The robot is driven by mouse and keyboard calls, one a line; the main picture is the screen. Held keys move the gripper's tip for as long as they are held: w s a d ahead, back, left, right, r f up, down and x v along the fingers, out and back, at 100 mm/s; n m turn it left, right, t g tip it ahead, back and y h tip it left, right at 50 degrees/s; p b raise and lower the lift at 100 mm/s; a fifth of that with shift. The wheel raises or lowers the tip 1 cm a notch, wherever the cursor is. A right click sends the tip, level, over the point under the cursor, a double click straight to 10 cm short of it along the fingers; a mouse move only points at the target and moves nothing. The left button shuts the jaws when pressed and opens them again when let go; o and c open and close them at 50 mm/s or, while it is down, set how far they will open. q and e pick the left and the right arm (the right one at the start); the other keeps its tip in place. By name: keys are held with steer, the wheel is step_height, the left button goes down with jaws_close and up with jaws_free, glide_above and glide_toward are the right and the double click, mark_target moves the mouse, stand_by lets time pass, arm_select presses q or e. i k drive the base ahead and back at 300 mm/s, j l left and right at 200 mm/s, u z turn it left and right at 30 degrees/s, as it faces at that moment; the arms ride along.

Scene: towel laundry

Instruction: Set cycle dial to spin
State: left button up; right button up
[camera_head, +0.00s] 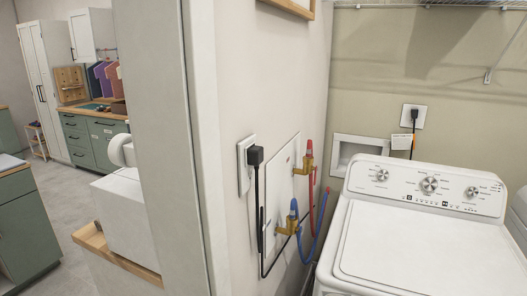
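A white washing machine (428,245) stands at the right, its lid closed. Its control panel (400,189) at the back of the top carries a large middle dial (429,184), a smaller left dial (382,175) and a smaller right dial (472,192). The panel markings are too small to read, so I cannot tell which setting any dial points to. Neither of my grippers shows in the head view.
Red and blue hoses run from brass valves (288,222) on the wall left of the washer. A black plug (255,156) and cord hang beside them. A wall edge (165,120) separates a room with green cabinets (93,140). A wire shelf (430,4) is above.

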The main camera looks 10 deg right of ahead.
mark_target(429, 183)
steer(key=z, duration=1.45)
steer(key=i+l, duration=0.15)
steer(key=i+z, duration=0.05)
